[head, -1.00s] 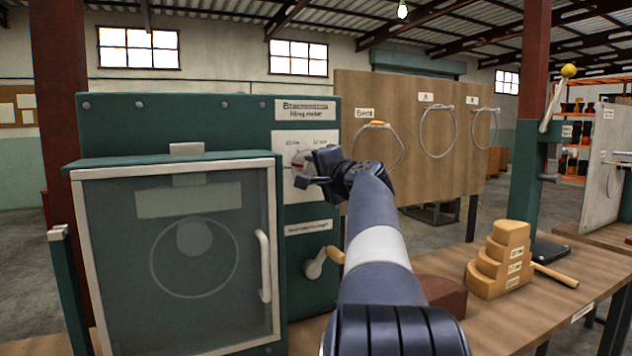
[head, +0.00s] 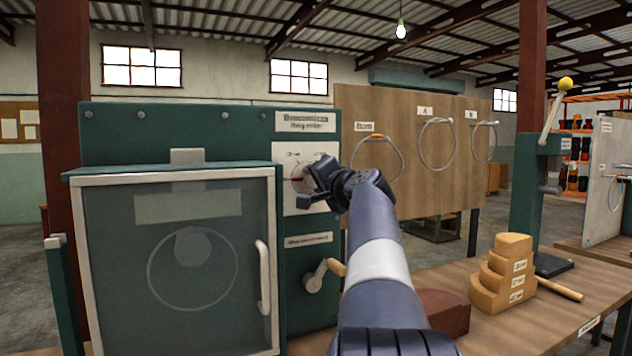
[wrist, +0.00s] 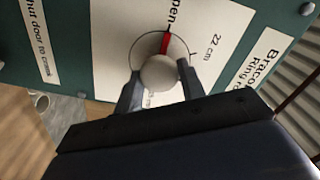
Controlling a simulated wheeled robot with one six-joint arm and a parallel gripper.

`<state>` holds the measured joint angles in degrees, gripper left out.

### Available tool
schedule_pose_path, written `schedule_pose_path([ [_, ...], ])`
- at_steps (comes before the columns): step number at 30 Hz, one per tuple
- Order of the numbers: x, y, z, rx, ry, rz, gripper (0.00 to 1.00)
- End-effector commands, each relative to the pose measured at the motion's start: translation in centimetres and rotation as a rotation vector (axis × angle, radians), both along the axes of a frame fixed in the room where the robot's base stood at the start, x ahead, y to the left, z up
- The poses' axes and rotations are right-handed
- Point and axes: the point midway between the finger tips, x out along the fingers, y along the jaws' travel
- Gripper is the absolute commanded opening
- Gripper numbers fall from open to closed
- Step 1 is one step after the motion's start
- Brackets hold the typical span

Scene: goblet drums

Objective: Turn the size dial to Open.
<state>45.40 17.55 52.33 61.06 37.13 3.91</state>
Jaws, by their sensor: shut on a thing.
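The size dial is a round grey knob (wrist: 160,72) with a red pointer on a white plate, which also shows in the head view (head: 292,205). My gripper (wrist: 159,84) is shut on the knob, one finger on each side. In the wrist view the red pointer (wrist: 165,42) lies at the label ending in "pen", away from the "22 cm" label; whether it lines up exactly I cannot tell. In the head view the pointer shows as a red streak pointing left, and my gripper (head: 310,183) hides the plate's right part.
Left of the dial is a closed glazed door (head: 190,245) with a pale handle. A crank (head: 318,276) sits below the dial. Stepped wooden blocks (head: 505,272) stand on the bench at right. Wire rings hang on a wooden board (head: 400,200) behind.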

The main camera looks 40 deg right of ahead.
Motion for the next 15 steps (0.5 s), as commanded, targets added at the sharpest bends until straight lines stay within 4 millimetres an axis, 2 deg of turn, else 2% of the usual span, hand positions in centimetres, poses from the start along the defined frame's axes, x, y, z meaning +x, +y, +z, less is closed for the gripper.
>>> schedule_pose_path([
  [1,0.04,-0.02,-0.18,0.0,0.004,0.0,0.4],
  [8,0.02,-0.01,-0.09,0.0,0.001,0.0,0.59],
  [15,-0.05,0.01,-0.03,0.0,0.0,0.0,0.6],
])
